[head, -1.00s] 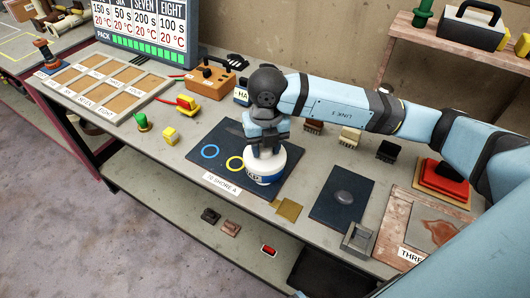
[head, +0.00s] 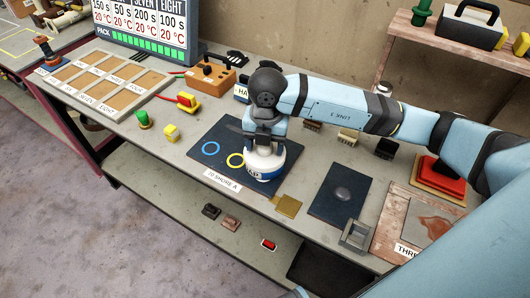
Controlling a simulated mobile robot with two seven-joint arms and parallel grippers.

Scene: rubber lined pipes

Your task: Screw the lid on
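A round tub with a white lid (head: 267,163) and a blue label band stands on the dark mat (head: 212,140) in the middle of the bench. My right gripper (head: 264,146) points straight down onto the top of the lid. Its fingers are mostly hidden by the wrist and the lid, so I cannot tell how far they are closed. The lid sits on top of the tub; its thread is not visible. My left gripper is out of view.
A brass plate (head: 287,206) and a second dark mat (head: 342,195) lie to the right. A sectioned tray (head: 105,82) stands at the left.

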